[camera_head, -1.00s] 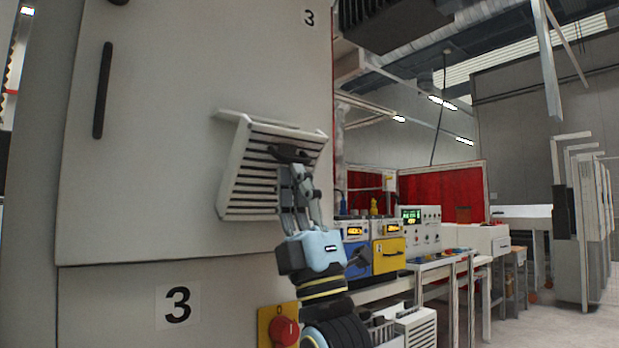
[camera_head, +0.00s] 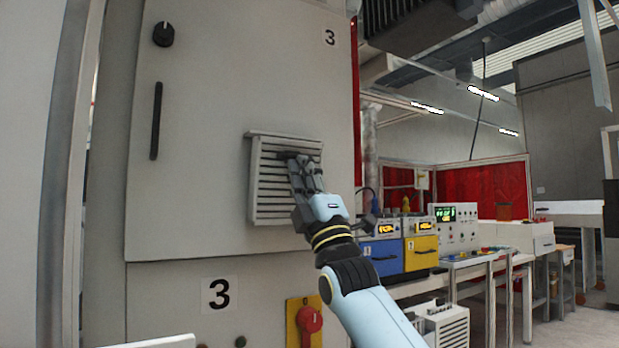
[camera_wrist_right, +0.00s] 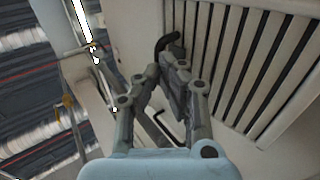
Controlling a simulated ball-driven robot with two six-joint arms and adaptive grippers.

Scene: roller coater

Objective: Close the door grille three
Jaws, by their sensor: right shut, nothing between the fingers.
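The door grille (camera_head: 272,190) is a light slatted panel on the grey cabinet door (camera_head: 205,110) marked 3. It sits nearly flush with the door, with its left edge standing out a little. My right gripper (camera_head: 296,163) is shut and empty at the grille's upper right, by its dark handle. In the right wrist view the slats of the grille (camera_wrist_right: 245,60) fill the upper right, and my right gripper's fingers (camera_wrist_right: 172,62) meet close beside the dark handle (camera_wrist_right: 168,42). I cannot tell whether they touch it. My left gripper is not in view.
A red knob on a yellow plate (camera_head: 305,322) is below the door. A black vertical door handle (camera_head: 156,120) and a round black knob (camera_head: 163,35) are at the left. Benches with blue and yellow units (camera_head: 420,252) stand to the right.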

